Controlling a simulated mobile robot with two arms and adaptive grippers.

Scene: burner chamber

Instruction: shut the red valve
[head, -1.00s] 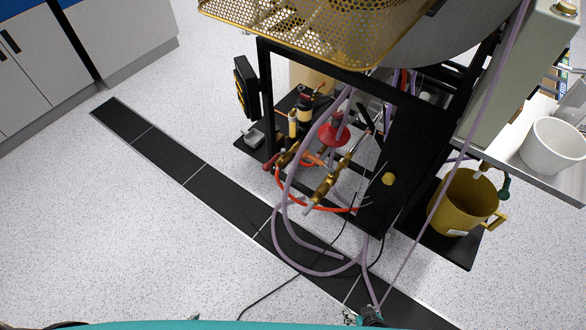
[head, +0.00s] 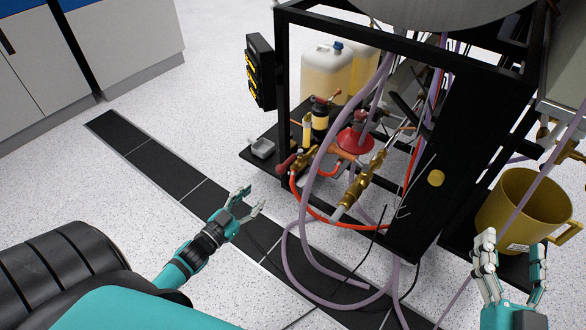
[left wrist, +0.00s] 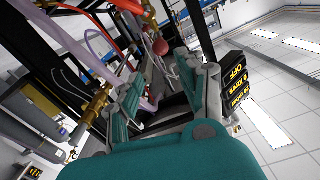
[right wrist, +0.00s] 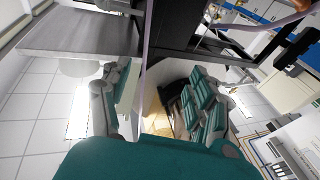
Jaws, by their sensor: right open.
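A red-handled valve (head: 286,166) with brass fittings sits low at the front left of the black frame, at the end of an orange-red hose. A red round piece (head: 355,142) stands behind it; I cannot tell whether it belongs to a valve. In the left wrist view a rounded red end (left wrist: 160,46) shows beyond the fingers. My left gripper (head: 252,200) is open and empty, left of and below the red handle in the head view, apart from it. My right gripper (head: 512,245) is open, in front of the yellow mug, with nothing visibly held.
Purple hoses (head: 312,190) loop in front of the frame (head: 283,95). A brass valve assembly (head: 358,188) sticks out near them. A black box (head: 260,72) hangs on the left post. The yellow mug (head: 525,210) stands at right. The floor (head: 140,215) left of the frame is open.

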